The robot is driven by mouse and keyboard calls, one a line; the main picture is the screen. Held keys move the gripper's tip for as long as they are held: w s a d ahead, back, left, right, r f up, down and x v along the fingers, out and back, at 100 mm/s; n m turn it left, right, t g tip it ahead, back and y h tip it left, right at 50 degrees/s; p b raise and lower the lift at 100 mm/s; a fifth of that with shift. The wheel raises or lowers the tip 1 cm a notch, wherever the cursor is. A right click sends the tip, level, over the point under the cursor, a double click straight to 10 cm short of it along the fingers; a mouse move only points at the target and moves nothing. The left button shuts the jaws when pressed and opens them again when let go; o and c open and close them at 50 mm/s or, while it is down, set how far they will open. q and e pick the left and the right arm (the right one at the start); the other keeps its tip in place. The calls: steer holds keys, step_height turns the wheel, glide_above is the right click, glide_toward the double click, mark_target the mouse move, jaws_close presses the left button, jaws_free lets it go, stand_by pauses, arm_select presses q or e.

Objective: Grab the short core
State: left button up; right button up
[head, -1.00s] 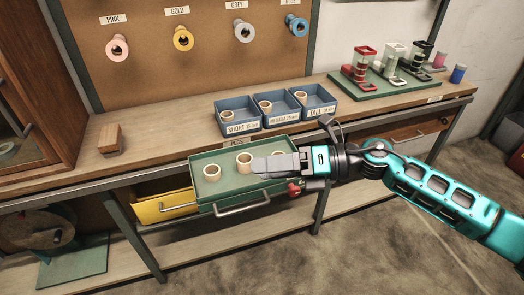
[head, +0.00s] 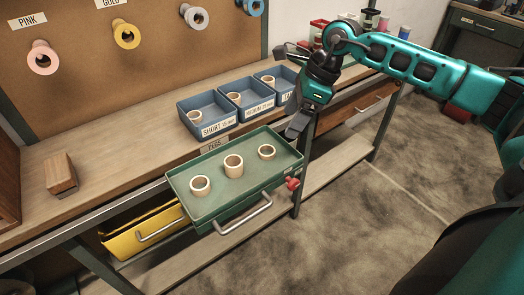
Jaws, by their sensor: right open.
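Three pale cores stand upright in the open green drawer (head: 215,205). The right core (head: 267,153) looks the shortest, the middle core (head: 233,167) the tallest, and the left core (head: 200,187) in between. The blue bin labelled SHORT (head: 222,130) holds another pale core (head: 194,118). My right gripper (head: 294,131) is open and empty, pointing down above the drawer's back right corner, to the right of the right core. My left gripper is out of view.
Blue bins labelled MEDIUM (head: 262,114) and another partly hidden by my right arm stand on the bench. A wooden block (head: 60,175) sits at left. A yellow drawer (head: 140,230) is open below. Colored spools hang on the pegboard.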

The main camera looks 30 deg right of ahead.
glide_toward(265, 154)
steer(key=shift+s+f, duration=0.45)
steer(key=shift+f, duration=0.15)
steer(key=shift+w+x, duration=0.25)
steer(key=shift+x, duration=1.1)
steer(key=shift+w+x, duration=0.25)
steer(key=shift+x, duration=1.1)
steer(key=shift+a+r, duration=0.15)
steer(key=c, duration=1.1)
